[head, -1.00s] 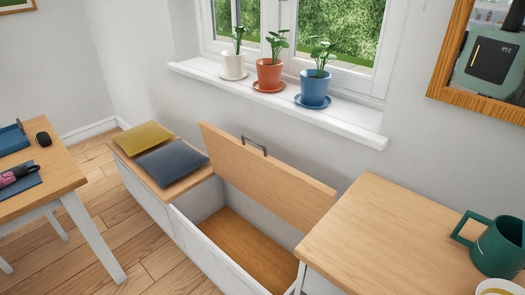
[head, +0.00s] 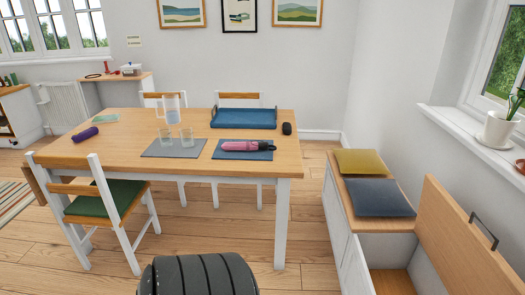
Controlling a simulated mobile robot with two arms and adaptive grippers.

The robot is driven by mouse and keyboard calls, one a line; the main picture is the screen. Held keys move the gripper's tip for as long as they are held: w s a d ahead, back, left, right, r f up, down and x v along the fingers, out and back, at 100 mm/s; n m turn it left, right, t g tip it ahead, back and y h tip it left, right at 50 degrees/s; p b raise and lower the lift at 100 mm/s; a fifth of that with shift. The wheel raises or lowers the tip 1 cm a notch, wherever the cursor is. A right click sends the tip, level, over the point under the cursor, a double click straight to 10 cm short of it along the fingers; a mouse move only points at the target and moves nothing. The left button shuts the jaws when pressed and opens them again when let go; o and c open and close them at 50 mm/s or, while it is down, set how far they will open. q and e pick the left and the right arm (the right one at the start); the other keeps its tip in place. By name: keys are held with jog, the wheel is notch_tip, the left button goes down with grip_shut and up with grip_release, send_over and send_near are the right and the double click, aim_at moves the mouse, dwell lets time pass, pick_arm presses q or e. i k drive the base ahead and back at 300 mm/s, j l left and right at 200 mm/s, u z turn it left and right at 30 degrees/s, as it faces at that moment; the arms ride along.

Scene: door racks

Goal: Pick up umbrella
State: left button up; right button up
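A folded pink umbrella (head: 240,146) with a dark handle end lies on its side on a blue placemat (head: 226,155), near the right end of the wooden dining table (head: 205,173). Nothing touches it from above. A purple rolled object (head: 85,134) lies at the table's left end; I cannot tell what it is. Neither of my grippers is in view.
A blue tray (head: 243,124), a black mouse-like object (head: 287,128), a pitcher and glasses share the table. A chair (head: 109,205) stands at its front left. The storage bench (head: 341,225) at right has its lid raised. Floor between table and bench is clear.

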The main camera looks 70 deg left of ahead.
aim_at(247, 146)
jog(key=j+u, duration=0.1)
jog(key=u, duration=2.25)
